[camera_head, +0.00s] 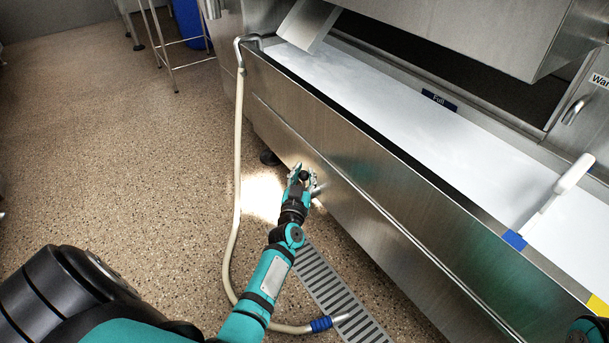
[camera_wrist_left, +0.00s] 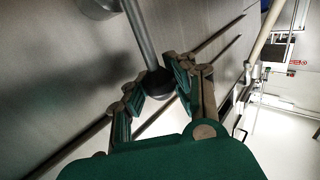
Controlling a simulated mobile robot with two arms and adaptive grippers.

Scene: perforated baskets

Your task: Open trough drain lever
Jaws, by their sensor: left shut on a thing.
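The steel trough (camera_head: 345,170) runs diagonally across the head view, with a pale, light-coloured fill inside. My left gripper (camera_head: 302,177) is at the trough's lower front side. In the left wrist view, the drain lever (camera_wrist_left: 142,38) is a grey rod with a dark ball knob at its end. My left gripper (camera_wrist_left: 164,88) has its fingers on both sides of that knob and is shut on it. In the head view the lever is mostly hidden by the gripper. My right gripper is not in view; only a teal bit of my right arm shows at the lower right corner.
A cream hose (camera_head: 237,150) hangs from the trough's left end and curves over the floor to a blue-collared tip by a floor drain grate (camera_head: 345,300). A white-handled tool (camera_head: 572,175) leans in the trough. Speckled floor at left is mostly clear.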

